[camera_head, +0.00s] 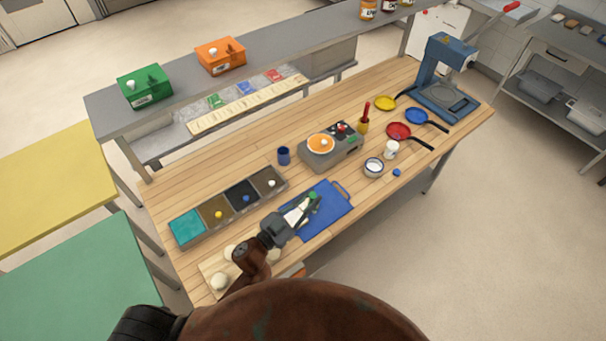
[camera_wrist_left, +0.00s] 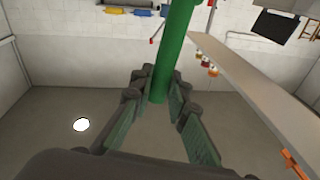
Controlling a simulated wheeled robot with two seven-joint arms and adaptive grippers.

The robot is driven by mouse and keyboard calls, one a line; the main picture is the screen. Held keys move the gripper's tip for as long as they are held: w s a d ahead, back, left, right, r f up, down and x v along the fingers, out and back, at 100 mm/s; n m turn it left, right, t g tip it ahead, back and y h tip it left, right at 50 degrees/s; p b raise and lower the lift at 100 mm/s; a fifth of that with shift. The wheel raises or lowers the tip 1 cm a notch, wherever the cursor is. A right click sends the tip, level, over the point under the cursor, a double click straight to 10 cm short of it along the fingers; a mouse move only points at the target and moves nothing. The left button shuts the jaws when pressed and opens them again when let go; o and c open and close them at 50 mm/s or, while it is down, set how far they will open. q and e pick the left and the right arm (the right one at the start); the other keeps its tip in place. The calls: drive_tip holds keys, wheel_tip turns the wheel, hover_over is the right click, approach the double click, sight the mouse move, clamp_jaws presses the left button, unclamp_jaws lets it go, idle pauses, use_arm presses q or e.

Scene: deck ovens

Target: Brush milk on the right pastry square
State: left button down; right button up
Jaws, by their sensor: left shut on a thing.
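My left gripper (camera_head: 305,207) is over the blue cutting board (camera_head: 327,218), close to its left part. In the left wrist view the gripper (camera_wrist_left: 160,95) is shut on a green handle (camera_wrist_left: 175,50) that stands up between its fingers. A bit of this green handle (camera_head: 313,195) shows at the fingertips in the head view. A white piece (camera_head: 297,212) shows at the fingers; I cannot tell what it is. Pale dough pieces (camera_head: 219,281) lie at the table's near left, partly behind my arm. I cannot make out pastry squares. A small bowl (camera_head: 373,168) has pale contents, perhaps milk.
A row of bins (camera_head: 187,228) stands left of the board. A grey cooker (camera_head: 330,148) with an orange pan is behind it. A blue cup (camera_head: 284,155), a white jar (camera_head: 391,149), colored pans (camera_head: 399,131) and a blue press (camera_head: 445,85) stand farther off.

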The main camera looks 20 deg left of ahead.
wheel_tip(320, 180, up, 7)
drive_tip(key=w+p, duration=0.2)
drive_tip(key=p, duration=0.3)
use_arm(q)
drive_tip(key=w+a+f+m+g+h+b, duration=0.3)
drive_tip(key=w+a+f+b, duration=0.1)
drive_tip(key=f+b, duration=0.1)
drive_tip(key=shift+w+a+f, duration=0.15)
drive_tip(key=shift+w, duration=0.15)
use_arm(e)
drive_tip(key=f, duration=0.5)
drive_tip(key=shift+s, duration=0.4)
drive_tip(key=shift+d, duration=0.1)
use_arm(q)
drive_tip(key=shift+f, duration=0.45)
use_arm(e)
drive_tip(key=shift+w+f, duration=0.1)
drive_tip(key=shift+f, duration=0.25)
use_arm(q)
drive_tip(key=shift+w+b, duration=0.15)
drive_tip(key=shift+b, duration=0.15)
use_arm(e)
drive_tip(key=shift+a, duration=0.2)
